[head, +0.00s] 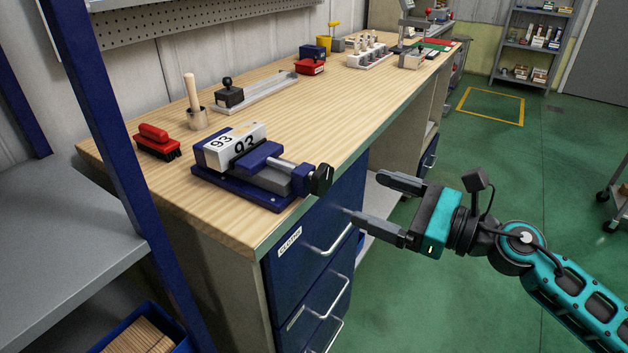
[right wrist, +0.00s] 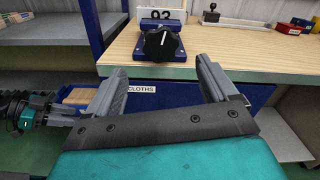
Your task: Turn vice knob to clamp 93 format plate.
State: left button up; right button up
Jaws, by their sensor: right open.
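The blue vice (head: 240,188) sits near the front edge of the wooden bench. The white plate block marked 93 (head: 228,146) stands in the vice, behind its blue moving jaw. The black vice knob (head: 321,179) is at the vice's right end, facing the bench edge. In the right wrist view the knob (right wrist: 161,44) shows face-on with a white line on it, and the plate (right wrist: 161,14) is behind it. My right gripper (head: 366,198) is open and empty, off the bench's front edge and apart from the knob. The knob lies ahead, between its fingers (right wrist: 160,75). My left gripper is not seen in the head view.
Blue drawers (head: 318,230) with protruding handles are below the bench edge. A blue post (head: 118,130) rises at left.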

aim_at(326, 180)
jog(key=x, duration=0.1)
jog(key=p+x, duration=0.1)
jog(key=x, duration=0.3)
jog(key=shift+r, duration=0.3)
jog(key=x, duration=0.3)
jog(key=p+x, duration=0.1)
jog(key=x, duration=0.1)
jog(key=shift+w+a+f, duration=0.2)
jog(key=shift+a, duration=0.1)
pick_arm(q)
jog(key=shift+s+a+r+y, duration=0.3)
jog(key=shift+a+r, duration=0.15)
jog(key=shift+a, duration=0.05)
pick_arm(e)
jog(key=shift+x, duration=0.75)
jog(key=shift+c, duration=0.2)
